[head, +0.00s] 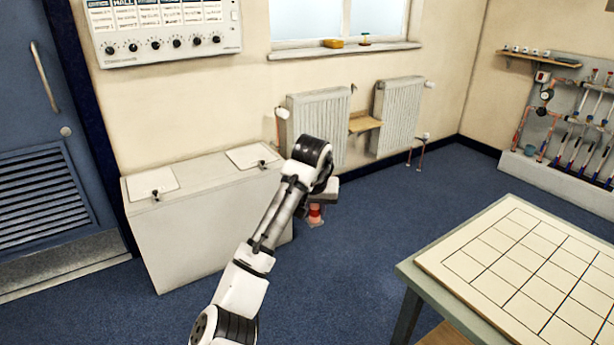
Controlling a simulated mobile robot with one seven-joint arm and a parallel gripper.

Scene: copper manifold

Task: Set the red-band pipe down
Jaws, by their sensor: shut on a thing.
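My arm reaches out over the blue floor, and my gripper (317,203) points down in front of the left radiator, to the right of the white chest. It is shut on the red-band pipe (316,213). Only a short part of the pipe shows under the gripper, with an orange-red band and a paler grey part below. The rest of it is hidden by the gripper and my arm. I cannot tell whether its lower end touches the floor.
A white chest (185,237) with two lidded hatches stands left of my gripper. Two radiators (320,118) hang on the wall behind. A table with a gridded board (490,262) is at the right. Blue floor (345,265) lies clear between.

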